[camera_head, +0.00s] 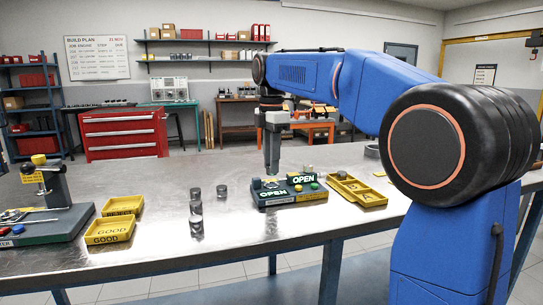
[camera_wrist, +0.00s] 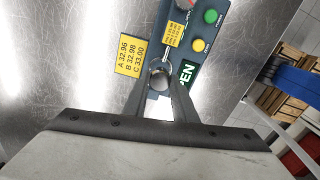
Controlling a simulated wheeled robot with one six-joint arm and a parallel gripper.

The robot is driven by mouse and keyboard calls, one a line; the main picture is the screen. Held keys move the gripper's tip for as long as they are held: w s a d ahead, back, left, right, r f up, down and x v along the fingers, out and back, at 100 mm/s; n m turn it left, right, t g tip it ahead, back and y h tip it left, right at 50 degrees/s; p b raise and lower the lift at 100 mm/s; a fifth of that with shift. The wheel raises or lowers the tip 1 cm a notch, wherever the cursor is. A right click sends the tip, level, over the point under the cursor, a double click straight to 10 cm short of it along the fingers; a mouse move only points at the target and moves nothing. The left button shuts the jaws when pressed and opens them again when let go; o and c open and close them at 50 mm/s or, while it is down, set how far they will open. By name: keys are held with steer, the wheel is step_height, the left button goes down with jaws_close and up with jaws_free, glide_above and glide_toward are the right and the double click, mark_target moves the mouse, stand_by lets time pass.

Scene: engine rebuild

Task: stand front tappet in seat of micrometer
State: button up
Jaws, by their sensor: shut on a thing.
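The micrometer (camera_head: 290,198) is a dark block on the steel table, with two lit green OPEN signs and coloured buttons. In the wrist view the micrometer (camera_wrist: 192,72) lies beneath and beyond my fingertips. My gripper (camera_head: 271,172) points down over its left part. In the wrist view my gripper (camera_wrist: 160,84) is shut on a round grey metal tappet (camera_wrist: 158,77), seen from its top end. The tappet is over or at the micrometer; I cannot tell whether it touches the seat, which the fingers hide. Several other grey tappets (camera_head: 196,226) stand on the table to the left.
Two yellow bins, the nearer marked GOOD (camera_head: 110,229), are at the left beside a stand with a dark base (camera_head: 48,232). A yellow divided tray (camera_head: 357,190) is just right of the micrometer. A yellow card (camera_wrist: 130,55) lists sizes A, B, C. The front table centre is clear.

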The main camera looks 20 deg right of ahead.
steer(key=shift+f, duration=1.65)
steer(key=o, duration=1.1)
step_height(320, 180, up, 17)
steer(key=shift+r, duration=0.15)
